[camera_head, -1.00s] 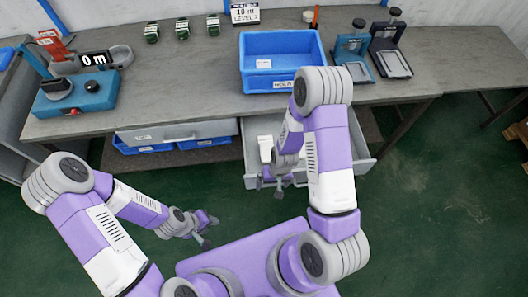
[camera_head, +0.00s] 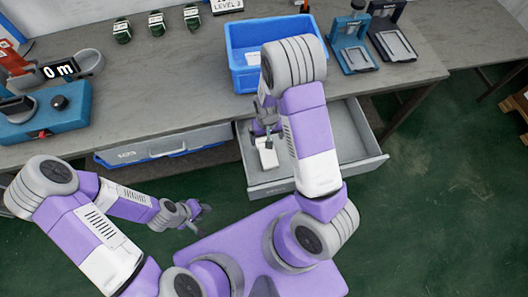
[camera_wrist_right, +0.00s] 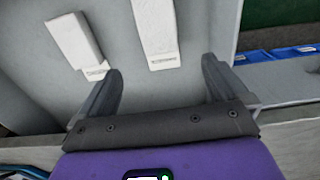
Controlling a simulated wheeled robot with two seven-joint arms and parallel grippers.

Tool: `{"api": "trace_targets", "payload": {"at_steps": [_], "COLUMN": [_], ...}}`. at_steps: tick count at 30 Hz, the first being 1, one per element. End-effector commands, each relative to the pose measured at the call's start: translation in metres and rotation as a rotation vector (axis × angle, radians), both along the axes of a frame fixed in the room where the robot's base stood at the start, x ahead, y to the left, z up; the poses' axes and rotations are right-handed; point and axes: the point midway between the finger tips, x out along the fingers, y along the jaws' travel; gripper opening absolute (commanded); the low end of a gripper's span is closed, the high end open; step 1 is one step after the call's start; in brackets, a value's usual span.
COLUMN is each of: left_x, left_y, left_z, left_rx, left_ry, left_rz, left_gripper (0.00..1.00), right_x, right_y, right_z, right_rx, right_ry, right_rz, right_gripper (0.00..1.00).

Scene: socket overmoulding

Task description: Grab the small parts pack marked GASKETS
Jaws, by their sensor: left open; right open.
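Two white packs lie in the open grey drawer (camera_head: 350,135). The right wrist view shows a left pack (camera_wrist_right: 74,38) and a right pack (camera_wrist_right: 155,28), each with printing at its near end too small to read, so I cannot tell which says GASKETS. One white pack (camera_head: 266,155) also shows in the head view. My right gripper (camera_wrist_right: 162,70) is open and empty above the drawer, with the right pack between its fingers in the picture but not gripped. My arm hides part of the drawer. My left gripper (camera_head: 196,214) is open, outside the drawer to the left.
A blue bin (camera_head: 245,77) stands on the grey bench (camera_head: 190,80) behind the drawer. Two presses (camera_head: 352,50) stand to its right and a blue device (camera_head: 50,115) at the left. A second drawer (camera_head: 165,148) sits to the left.

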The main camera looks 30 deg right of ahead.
Motion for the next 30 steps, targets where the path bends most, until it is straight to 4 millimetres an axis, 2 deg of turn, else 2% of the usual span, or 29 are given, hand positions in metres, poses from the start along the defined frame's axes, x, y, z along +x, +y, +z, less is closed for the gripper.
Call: {"api": "trace_targets", "payload": {"at_steps": [1, 3, 9, 22, 30], "left_x": [0.000, 0.000, 0.000, 0.000, 0.000], "left_y": [0.000, 0.000, 0.000, 0.000, 0.000], "left_z": [-0.014, -0.024, -0.045, -0.060, -0.077], "left_rx": [0.000, 0.000, 0.000, 0.000, 0.000], "left_ry": [0.001, 0.001, 0.000, 0.000, 0.000], "left_rz": [0.000, 0.000, 0.000, 0.000, 0.000], "left_gripper": [0.43, 0.43, 0.43, 0.43, 0.43], "right_x": [0.000, 0.000, 0.000, -0.004, -0.009], "right_y": [0.000, 0.000, 0.000, 0.000, -0.001], "right_z": [-0.014, -0.024, -0.045, -0.082, -0.121], "right_rx": [0.000, 0.000, 0.000, 0.000, 0.000], "right_ry": [0.000, 0.000, 0.000, 0.002, 0.002], "right_rz": [0.000, 0.000, 0.000, -0.002, 0.000], "right_gripper": [1.00, 1.00, 1.00, 1.00, 1.00]}}
